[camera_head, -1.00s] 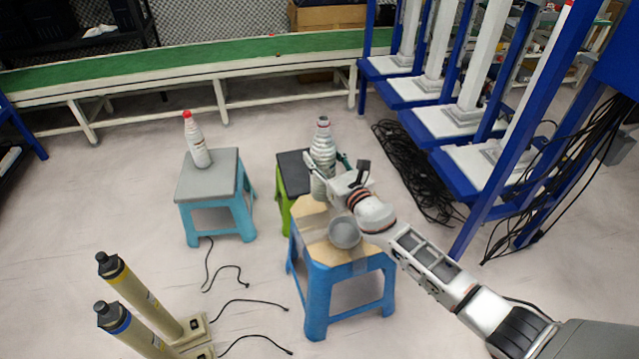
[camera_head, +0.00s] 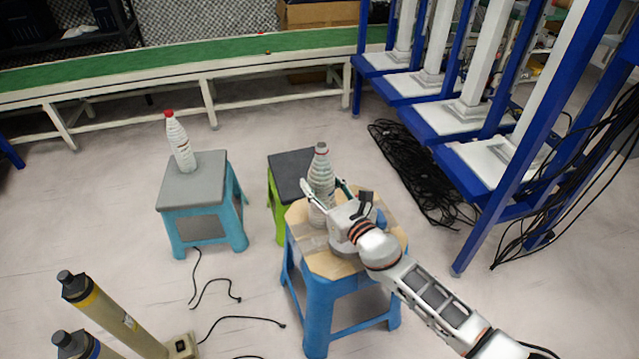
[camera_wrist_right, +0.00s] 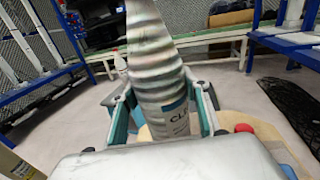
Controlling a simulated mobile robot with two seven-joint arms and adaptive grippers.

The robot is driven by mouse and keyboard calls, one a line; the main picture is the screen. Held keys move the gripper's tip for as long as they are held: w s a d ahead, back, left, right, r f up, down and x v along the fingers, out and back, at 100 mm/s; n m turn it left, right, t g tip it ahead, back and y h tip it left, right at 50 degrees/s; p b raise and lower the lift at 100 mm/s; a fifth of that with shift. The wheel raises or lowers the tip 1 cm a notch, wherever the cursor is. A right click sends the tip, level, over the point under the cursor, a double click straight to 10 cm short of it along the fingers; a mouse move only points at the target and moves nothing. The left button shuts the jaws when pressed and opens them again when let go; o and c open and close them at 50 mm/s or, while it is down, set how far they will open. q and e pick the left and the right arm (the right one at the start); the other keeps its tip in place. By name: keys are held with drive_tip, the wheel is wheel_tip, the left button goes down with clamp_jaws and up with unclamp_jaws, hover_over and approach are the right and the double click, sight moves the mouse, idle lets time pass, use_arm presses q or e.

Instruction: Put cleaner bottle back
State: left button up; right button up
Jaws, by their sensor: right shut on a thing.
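The cleaner bottle (camera_head: 321,172) is pale, ribbed and upright over the far left part of the blue stool's wooden top (camera_head: 325,262). My right gripper (camera_head: 324,196) is shut on its lower body. In the right wrist view, the bottle (camera_wrist_right: 160,75) stands between the two fingers of my right gripper (camera_wrist_right: 163,115), with part of a "CLE" label showing. The bottle's base is hidden there, and I cannot tell whether it touches the stool. My left gripper is not in view.
A red-capped bottle (camera_head: 180,143) stands on the grey-topped stool (camera_head: 205,187) at left. A dark-topped green stool (camera_head: 288,170) is behind the blue one. Black cables (camera_head: 405,165) lie at right.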

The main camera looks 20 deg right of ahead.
drive_tip(key=shift+f, duration=0.1)
drive_tip(key=o, duration=1.2)
drive_tip(key=shift+c, duration=0.2)
drive_tip(key=shift+o, duration=0.8)
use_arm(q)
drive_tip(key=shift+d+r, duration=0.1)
use_arm(e)
drive_tip(key=shift+r, duration=0.45)
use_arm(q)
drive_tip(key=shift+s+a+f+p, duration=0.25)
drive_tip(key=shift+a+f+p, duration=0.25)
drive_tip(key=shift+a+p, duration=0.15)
use_arm(e)
drive_tip(key=v, duration=1.2)
drive_tip(key=shift+f, duration=0.2)
